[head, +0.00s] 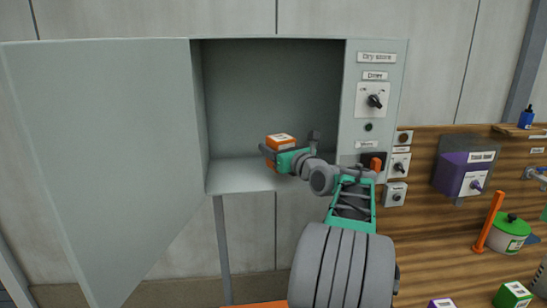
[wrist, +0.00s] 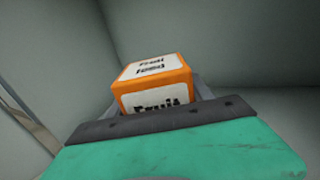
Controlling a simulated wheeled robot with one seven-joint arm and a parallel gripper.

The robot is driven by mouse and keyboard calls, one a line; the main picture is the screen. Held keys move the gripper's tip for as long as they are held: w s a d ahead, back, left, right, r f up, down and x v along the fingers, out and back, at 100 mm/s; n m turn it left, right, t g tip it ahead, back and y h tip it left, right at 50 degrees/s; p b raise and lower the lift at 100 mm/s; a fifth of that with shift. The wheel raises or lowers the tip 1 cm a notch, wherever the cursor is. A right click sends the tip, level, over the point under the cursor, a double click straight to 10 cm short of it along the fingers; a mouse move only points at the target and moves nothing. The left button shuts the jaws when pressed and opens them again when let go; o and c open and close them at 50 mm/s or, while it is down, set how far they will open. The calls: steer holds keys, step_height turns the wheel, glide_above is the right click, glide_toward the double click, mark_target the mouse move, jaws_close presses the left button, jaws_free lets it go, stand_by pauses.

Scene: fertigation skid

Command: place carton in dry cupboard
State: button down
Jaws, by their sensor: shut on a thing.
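The orange carton (head: 280,140) has white labels and is held at the cupboard's opening, above its floor as far as I can tell. In the wrist view the carton (wrist: 153,82) shows the words "Fruit Feed" on its top. My gripper (head: 284,150) is shut on the carton; its fingers are partly hidden in the wrist view (wrist: 155,104). The dry cupboard (head: 270,90), labelled "Dry store", is pale grey-green and looks empty apart from the carton and gripper. Its door (head: 110,150) stands wide open to the left.
Right of the opening is a panel with a rotary switch (head: 374,100). The cupboard's interior has free room around the carton.

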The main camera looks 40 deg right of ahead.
steer(key=f, duration=0.1)
steer(key=w+f, duration=0.1)
steer(key=f, duration=0.1)
steer(key=shift+f, duration=0.3)
steer(key=shift+s+f, duration=0.1)
steer(key=shift+f, duration=0.2)
steer(key=shift+c, duration=2.1)
jaws_free()
steer(key=b+v, duration=0.2)
steer(key=v, duration=1)
steer(key=shift+r, duration=0.1)
